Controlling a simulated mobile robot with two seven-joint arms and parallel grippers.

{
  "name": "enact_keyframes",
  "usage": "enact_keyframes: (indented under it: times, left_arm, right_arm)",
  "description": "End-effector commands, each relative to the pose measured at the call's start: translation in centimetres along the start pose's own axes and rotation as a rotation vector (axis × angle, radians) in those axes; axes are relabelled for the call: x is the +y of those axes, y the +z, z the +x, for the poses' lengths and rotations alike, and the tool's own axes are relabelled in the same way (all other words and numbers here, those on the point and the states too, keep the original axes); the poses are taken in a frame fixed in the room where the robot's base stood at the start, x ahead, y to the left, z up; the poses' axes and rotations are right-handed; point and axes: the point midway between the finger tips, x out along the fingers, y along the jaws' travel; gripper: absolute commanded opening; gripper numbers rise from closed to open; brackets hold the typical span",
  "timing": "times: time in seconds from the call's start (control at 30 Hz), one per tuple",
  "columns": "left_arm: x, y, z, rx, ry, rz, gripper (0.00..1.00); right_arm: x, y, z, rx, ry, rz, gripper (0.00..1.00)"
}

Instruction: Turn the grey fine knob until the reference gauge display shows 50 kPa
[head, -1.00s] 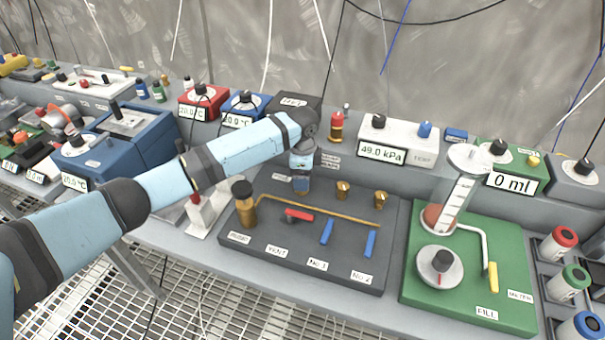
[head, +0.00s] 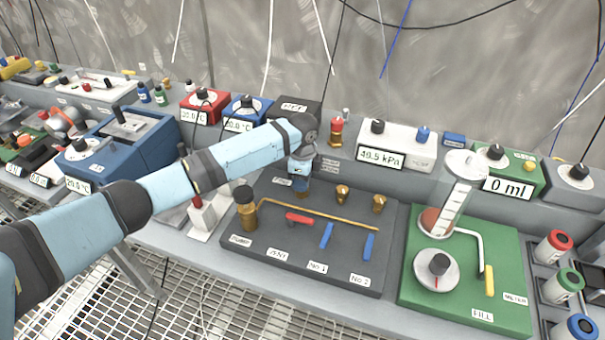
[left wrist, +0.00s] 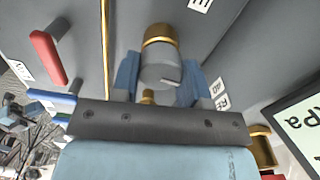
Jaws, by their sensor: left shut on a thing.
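The grey fine knob (left wrist: 160,68), with a brass collar, sits between the blue fingers of my left gripper (left wrist: 162,82) in the left wrist view. The fingers are shut on its sides. In the head view my left gripper (head: 301,187) points down at the back of the dark panel (head: 215,257) and hides the knob. The reference gauge display (head: 381,156) on the white box reads 49.5 kPa. In the left wrist view the display (left wrist: 300,125) shows only partly, upside down. My right gripper is not in view.
A red lever (head: 299,219) and two blue levers (head: 326,235) lie in front of my gripper on the panel. Two brass valves (head: 379,203) stand to its right. A green board (head: 450,306) with a glass cylinder is further right.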

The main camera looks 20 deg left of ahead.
Motion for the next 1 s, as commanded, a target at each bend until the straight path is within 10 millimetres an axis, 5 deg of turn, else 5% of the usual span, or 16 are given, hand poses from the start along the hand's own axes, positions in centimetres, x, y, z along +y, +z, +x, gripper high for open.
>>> enact_keyframes:
  times: [0.6, 1.0]
  left_arm:
    - [0.1, 0.0, -0.3, 0.001, 0.000, 0.520, 0.17]
    - [0.1, 0.0, -0.1, 0.001, -0.001, 0.692, 0.17]
  right_arm:
    - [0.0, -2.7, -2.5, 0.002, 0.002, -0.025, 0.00]
    - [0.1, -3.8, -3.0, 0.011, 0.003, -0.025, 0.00]
